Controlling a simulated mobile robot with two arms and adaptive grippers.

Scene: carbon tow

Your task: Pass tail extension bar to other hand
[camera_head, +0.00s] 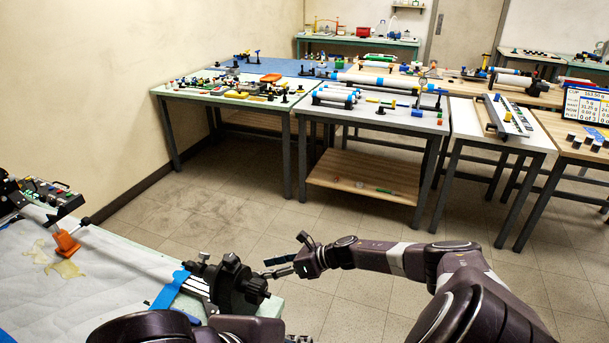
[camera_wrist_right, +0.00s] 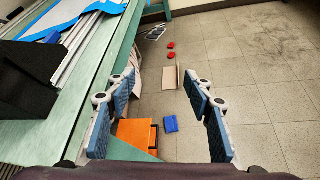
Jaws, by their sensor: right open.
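My right gripper (camera_head: 278,266) is at the right end of the left work table, beside a black clamp-like fixture (camera_head: 238,284). In the right wrist view the right gripper (camera_wrist_right: 160,112) is open, with blue pads apart and nothing between them. A silver rail (camera_head: 200,287) runs into the fixture, and silver rails (camera_wrist_right: 80,38) also show in the right wrist view. I cannot pick out the tail extension bar with certainty.
The left table (camera_head: 95,300) carries a white sheet, blue tape and an orange piece (camera_head: 66,243). On the floor are an orange bin (camera_wrist_right: 138,134), a blue box (camera_wrist_right: 171,124) and red items (camera_wrist_right: 171,51). Loaded tables (camera_head: 380,117) stand at the back; open floor lies between.

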